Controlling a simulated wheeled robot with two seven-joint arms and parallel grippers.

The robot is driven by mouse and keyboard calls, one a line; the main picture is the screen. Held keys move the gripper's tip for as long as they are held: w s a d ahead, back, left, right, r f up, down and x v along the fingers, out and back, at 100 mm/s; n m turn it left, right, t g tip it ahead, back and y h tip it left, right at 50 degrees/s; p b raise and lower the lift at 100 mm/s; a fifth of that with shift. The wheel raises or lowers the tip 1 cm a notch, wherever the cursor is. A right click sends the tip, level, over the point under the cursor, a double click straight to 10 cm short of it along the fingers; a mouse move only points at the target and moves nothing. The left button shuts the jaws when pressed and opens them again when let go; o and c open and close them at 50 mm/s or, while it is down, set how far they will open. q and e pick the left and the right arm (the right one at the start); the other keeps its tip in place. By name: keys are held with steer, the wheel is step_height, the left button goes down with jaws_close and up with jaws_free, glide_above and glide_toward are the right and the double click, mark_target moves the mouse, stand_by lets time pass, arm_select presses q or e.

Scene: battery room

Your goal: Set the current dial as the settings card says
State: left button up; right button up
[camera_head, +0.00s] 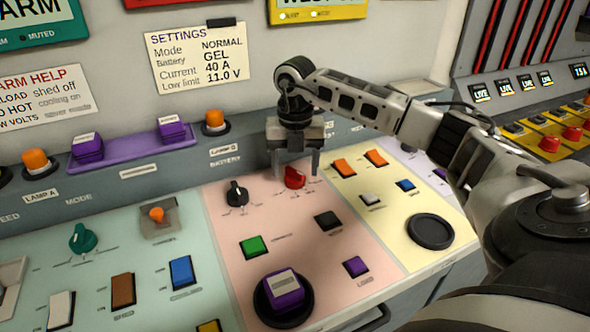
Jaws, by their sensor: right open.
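The settings card (197,57) on the back wall reads Mode NORMAL, Battery GEL, Current 40 A, Low limit 11.0 V. A red dial (295,178) and a black dial (237,193) sit on the pink panel, and a teal dial (83,238) on the green panel. Their small labels are too blurred to read, so I cannot tell which is the current dial. My right gripper (295,168) points down, open, with its fingers either side of the red dial; I cannot tell whether they touch it. My left gripper is not in view.
The pink panel also holds a green button (254,246), a black button (328,221) and a purple block (284,290) on a round black pad. An orange lever (157,214) stands on the green panel. Orange lamps and purple blocks line the ledge behind. My right arm crosses above the yellow panel (393,220).

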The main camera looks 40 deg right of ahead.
steer(key=shift+f, duration=0.95)
steer(key=shift+c, duration=0.3)
steer(key=c, duration=0.9)
steer(key=shift+n, duration=0.4)
steer(key=n, duration=0.3)
steer(key=shift+r+n, duration=0.1)
steer(key=shift+n, duration=2.4)
